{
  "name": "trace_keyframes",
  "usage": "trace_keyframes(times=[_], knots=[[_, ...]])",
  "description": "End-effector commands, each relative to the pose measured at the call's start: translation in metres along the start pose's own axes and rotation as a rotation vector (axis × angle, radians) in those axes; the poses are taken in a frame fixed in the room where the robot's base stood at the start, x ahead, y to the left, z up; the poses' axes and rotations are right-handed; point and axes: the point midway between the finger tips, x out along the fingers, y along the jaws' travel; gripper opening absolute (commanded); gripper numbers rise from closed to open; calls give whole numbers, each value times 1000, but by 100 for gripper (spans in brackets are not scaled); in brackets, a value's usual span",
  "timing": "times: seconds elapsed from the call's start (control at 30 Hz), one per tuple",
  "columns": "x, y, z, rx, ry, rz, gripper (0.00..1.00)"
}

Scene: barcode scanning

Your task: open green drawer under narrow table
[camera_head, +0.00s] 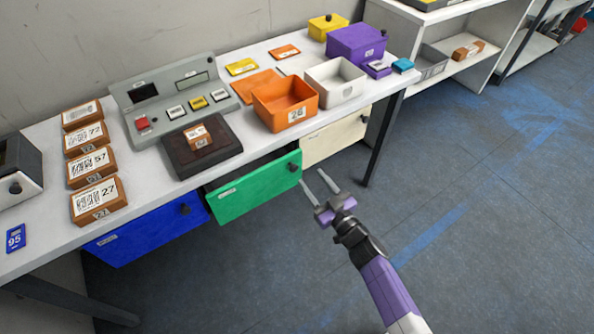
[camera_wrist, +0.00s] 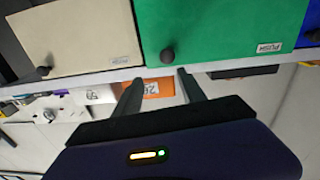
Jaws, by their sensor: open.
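The green drawer (camera_head: 252,190) hangs under the narrow white table (camera_head: 330,145), between the blue and cream drawers. A dark gap shows above its front, so it looks pulled out a little. Its black knob (camera_head: 293,167) is at the upper right of the front. My gripper (camera_head: 318,184) is open and empty, just right of the knob in the head view. In the wrist view, which looks upside down, the green front (camera_wrist: 215,35) fills the top middle. The knob (camera_wrist: 167,55) shows just beyond the two fingertips (camera_wrist: 159,78), apart from them.
A blue drawer (camera_head: 150,228) and a cream drawer (camera_head: 335,138) flank the green one, both seemingly shut. An orange bin (camera_head: 285,105), a white bin (camera_head: 335,82) and a scanner console (camera_head: 175,95) stand on the tabletop. A dark table leg (camera_head: 385,135) stands behind my gripper. The floor (camera_head: 480,210) at right is clear.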

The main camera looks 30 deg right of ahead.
Motion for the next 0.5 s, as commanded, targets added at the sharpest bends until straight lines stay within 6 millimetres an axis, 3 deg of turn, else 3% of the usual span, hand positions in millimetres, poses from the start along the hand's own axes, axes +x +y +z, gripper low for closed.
trace_keyframes(times=[0.03, 0.07, 0.23, 0.5], knots=[[-8, -7, 18, 24, -30, -20, 48], [-9, -11, 22, 38, -34, -32, 48], [-4, -14, 17, 86, -21, -45, 48], [35, -16, 18, 87, -21, -44, 48]])
